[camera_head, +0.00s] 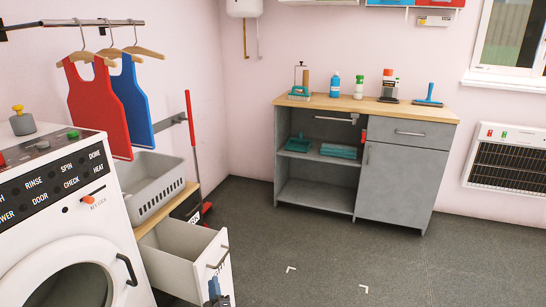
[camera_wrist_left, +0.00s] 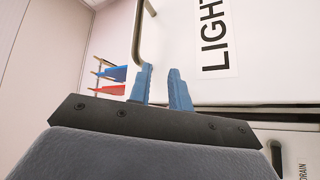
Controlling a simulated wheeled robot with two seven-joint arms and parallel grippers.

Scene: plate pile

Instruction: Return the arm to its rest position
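My left gripper (camera_head: 216,290) shows at the bottom of the head view, low in front of the open white drawer (camera_head: 180,243). In the left wrist view its two blue fingers (camera_wrist_left: 162,85) stand apart with nothing seen between them. The drawer's handle (camera_wrist_left: 138,35) ends close to the tip of one finger; I cannot tell whether they touch. The drawer front (camera_wrist_left: 255,50) carries a label reading "LIGHT". My right gripper is in neither view.
A white washing machine (camera_head: 120,205) stands left of the drawer, and a grey basket (camera_head: 150,195) sits above it. Red and blue vests (camera_head: 100,105) hang from a rail. A grey cabinet (camera_head: 400,170) stands at the back. The floor (camera_head: 330,260) in the middle is clear.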

